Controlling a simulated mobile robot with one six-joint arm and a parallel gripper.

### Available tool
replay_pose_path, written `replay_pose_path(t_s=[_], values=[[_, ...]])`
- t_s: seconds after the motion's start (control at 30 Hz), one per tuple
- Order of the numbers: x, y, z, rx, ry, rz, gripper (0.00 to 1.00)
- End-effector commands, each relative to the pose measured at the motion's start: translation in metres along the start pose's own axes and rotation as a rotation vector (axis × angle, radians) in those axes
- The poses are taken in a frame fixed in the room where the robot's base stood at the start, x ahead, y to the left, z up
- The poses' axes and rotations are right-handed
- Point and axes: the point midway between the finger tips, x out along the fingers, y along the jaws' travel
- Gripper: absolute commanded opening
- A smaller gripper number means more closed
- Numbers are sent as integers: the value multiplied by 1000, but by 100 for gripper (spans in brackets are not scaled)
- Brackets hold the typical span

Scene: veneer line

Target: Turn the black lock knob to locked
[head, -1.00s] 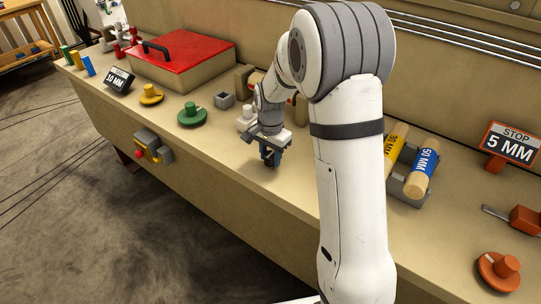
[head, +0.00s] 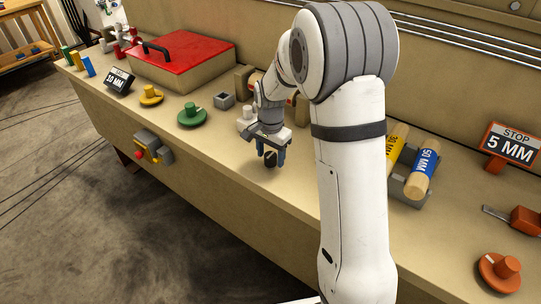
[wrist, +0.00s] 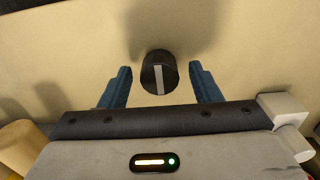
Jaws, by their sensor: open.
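The black lock knob (wrist: 158,73) shows in the wrist view as a round black knob with a pale stripe across its face. The stripe runs nearly up and down in that view. My gripper (wrist: 160,85) is open, with one blue finger on each side of the knob and a gap to it on both sides. In the head view my gripper (head: 271,156) points down over the bench, and the dark knob (head: 270,159) shows between its fingers. Which stripe position means locked cannot be read here.
A green knob (head: 192,116) and a yellow knob (head: 151,96) stand left on the bench. A red-lidded box (head: 185,52) is behind them. Blue and yellow cylinders lie right of my arm, with an orange knob (head: 499,270) farther right.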

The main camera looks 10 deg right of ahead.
Motion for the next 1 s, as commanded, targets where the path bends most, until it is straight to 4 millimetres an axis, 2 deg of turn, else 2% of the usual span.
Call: replay_pose_path(t_s=[0.2, 0.4, 0.53, 1.0], values=[[-38, -1, -1, 0, 3, -4, 57], [-64, 0, -1, 1, 2, -3, 57], [-70, 0, 0, 1, 1, -1, 57], [-71, 0, 0, 0, 1, -1, 57]])
